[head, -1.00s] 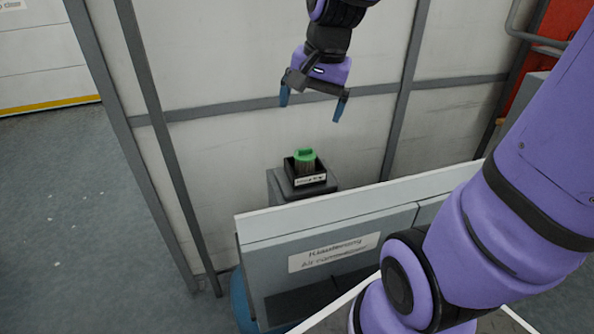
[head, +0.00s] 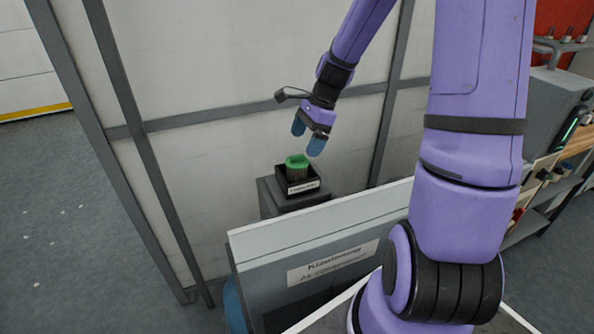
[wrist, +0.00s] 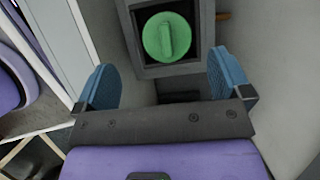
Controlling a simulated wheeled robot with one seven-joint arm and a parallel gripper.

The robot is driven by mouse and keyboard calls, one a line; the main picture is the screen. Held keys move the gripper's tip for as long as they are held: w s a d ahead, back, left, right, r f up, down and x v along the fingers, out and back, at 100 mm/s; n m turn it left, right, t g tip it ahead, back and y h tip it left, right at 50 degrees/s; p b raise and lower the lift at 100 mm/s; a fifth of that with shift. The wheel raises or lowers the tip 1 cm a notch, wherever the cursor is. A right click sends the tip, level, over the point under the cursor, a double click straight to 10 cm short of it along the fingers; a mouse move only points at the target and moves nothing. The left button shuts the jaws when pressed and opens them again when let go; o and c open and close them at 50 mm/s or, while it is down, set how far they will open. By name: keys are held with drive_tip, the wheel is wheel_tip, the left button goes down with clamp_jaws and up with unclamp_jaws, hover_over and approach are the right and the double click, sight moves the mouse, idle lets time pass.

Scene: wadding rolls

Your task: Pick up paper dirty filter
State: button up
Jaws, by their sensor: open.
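The filter's round green top also shows in the wrist view (wrist: 168,37), at the upper middle. My gripper (head: 307,139) is open and empty, with blue fingertips pointing down, above the filter and apart from it. In the wrist view my fingertips (wrist: 163,82) are spread wide, and the filter lies beyond them, between their lines. The filter's lower part is hidden by the tray.
A grey cabinet with a sign (head: 333,262) stands in front of the pedestal. A panelled wall with metal posts (head: 225,100) is close behind it. Shelves and a grey machine (head: 550,115) are at the right. Open floor (head: 70,230) lies at the left.

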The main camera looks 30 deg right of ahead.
sight(298, 155)
drive_tip(key=shift+x, duration=1.55)
drive_tip(key=shift+w+d+x, duration=0.1)
drive_tip(key=shift+w+x, duration=0.1)
drive_tip(key=shift+x, duration=1.05)
drive_tip(key=shift+w+d+x, duration=0.1)
drive_tip(key=shift+w+x, duration=0.1)
drive_tip(key=shift+x, duration=1)
drive_tip(key=shift+f, duration=0.1)
drive_tip(key=c, duration=1)
